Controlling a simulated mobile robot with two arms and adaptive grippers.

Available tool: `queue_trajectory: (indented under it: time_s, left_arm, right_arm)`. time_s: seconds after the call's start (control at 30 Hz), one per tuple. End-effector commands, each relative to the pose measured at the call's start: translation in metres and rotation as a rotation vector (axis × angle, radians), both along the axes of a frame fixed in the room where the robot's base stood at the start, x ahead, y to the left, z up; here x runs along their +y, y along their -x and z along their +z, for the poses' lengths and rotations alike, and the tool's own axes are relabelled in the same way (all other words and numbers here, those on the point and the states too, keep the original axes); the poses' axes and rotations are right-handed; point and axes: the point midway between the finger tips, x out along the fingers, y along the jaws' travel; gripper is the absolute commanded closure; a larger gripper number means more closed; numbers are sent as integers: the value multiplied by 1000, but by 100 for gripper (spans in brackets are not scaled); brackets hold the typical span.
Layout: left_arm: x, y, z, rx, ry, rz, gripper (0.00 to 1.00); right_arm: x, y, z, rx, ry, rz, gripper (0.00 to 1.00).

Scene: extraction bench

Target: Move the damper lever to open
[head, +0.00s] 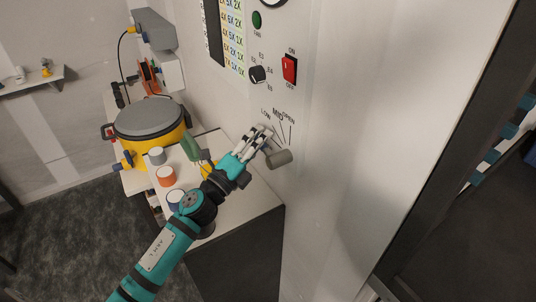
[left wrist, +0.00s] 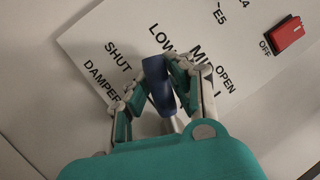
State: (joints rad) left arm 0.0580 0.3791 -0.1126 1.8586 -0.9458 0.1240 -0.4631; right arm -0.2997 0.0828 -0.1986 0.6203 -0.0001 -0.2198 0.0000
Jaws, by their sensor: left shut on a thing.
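The damper lever (left wrist: 158,85) has a dark blue handle, seen in the left wrist view between the fingers of my left gripper. The gripper is shut on it. The handle's far end shows between the SHUT and LOW labels, closer to LOW; OPEN is farther right. In the head view my left gripper (head: 266,138) is at the white panel (head: 335,150), just below the LOW, MID and OPEN marks. A grey-brown cylinder (head: 281,158) sticks out of the panel beside the fingers. The handle is hidden there by the fingers. My right gripper is not in view.
Above the lever are a red ON/OFF switch (head: 290,68), a black rotary knob (head: 257,74) and a green button (head: 257,19).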

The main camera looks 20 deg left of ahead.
Motion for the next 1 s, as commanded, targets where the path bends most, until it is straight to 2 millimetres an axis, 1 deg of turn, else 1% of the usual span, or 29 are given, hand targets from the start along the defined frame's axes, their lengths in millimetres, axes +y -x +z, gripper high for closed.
queue_trajectory:
  time_s: [0.03,0.2,0.57,0.8,1.0]
  left_arm:
    - [-2,1,-2,-35,-38,-8,100]
    - [-7,5,8,-135,-165,-11,100]
    - [-19,15,25,-343,-437,-11,100]
    - [-30,23,33,-482,-617,-12,100]
    - [-39,30,37,-587,-753,-12,100]
  right_arm:
    - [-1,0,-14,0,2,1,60]
    - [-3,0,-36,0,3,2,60]
    - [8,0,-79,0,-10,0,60]
    - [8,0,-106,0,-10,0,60]
    - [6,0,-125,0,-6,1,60]
